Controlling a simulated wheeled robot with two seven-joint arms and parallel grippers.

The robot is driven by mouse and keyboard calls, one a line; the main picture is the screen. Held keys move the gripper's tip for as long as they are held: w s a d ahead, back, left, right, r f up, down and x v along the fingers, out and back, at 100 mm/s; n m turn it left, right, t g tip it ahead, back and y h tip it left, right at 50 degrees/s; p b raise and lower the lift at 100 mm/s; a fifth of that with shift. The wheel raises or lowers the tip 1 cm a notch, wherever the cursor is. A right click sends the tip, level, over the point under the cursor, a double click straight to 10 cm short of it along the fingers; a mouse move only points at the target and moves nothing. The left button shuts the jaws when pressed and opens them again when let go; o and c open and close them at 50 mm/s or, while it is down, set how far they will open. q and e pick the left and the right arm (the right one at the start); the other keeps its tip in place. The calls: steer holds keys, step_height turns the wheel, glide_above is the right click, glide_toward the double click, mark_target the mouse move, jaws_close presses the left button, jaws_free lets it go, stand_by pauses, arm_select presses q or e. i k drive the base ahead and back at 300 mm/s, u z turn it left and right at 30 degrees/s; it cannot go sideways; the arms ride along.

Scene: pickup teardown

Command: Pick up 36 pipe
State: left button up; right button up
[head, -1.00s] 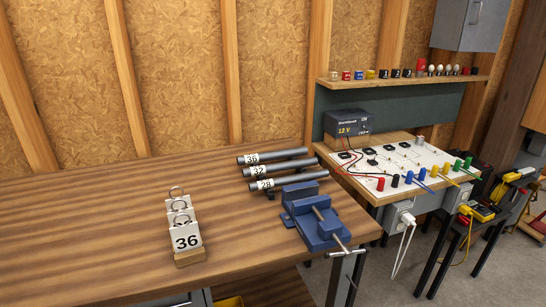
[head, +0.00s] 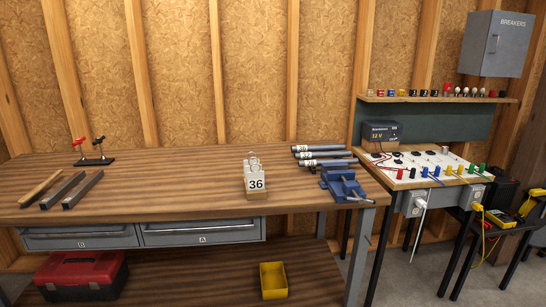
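Neither of my grippers is in view.
A blue vise (head: 343,184) stands just in front of the pipes at the bench's (head: 180,185) right end. An electrical test board (head: 425,168) is at right. The bench middle is largely clear.

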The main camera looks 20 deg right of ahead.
mark_target(337, 147)
steer(key=z, duration=0.6)
steer(key=i, duration=0.5)
steer(key=z, duration=0.6)
steer(key=i, duration=0.9)
steer(key=u, duration=0.25)
